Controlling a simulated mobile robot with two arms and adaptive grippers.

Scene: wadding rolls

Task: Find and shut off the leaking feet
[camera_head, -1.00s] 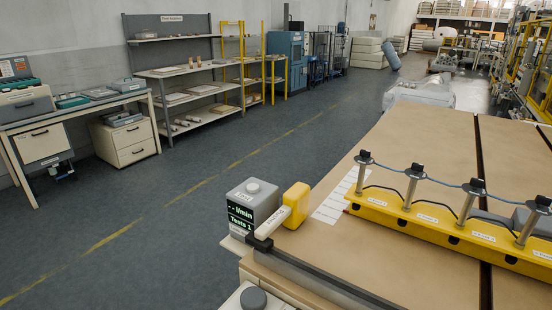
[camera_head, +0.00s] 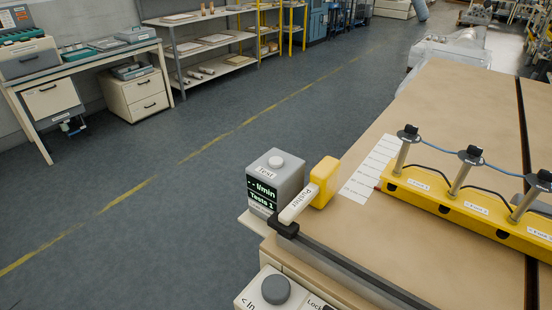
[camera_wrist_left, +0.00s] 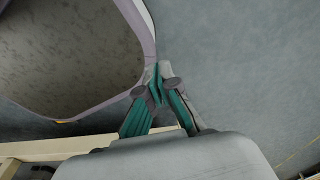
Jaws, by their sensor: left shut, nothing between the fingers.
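Several upright metal feet with black tops stand along a yellow bar on the brown table; one foot (camera_head: 404,150) is at the left end and another foot (camera_head: 463,172) is to its right. A blue line links their tops. I cannot tell which foot leaks. A grey test box (camera_head: 275,172) at the table's corner has a screen reading "-- l/min" and "Tests 1". A yellow block with a white handle marked "Pusher" (camera_head: 300,203) is beside it. My left gripper (camera_wrist_left: 158,78) shows in the left wrist view, shut and empty, away from the feet. My right gripper is out of view.
The brown table (camera_head: 440,105) has bare room behind the yellow bar. A panel with a grey knob (camera_head: 276,289) is at the near corner. A desk (camera_head: 95,65), drawers (camera_head: 135,95) and shelves (camera_head: 215,65) line the left wall. The floor between is clear.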

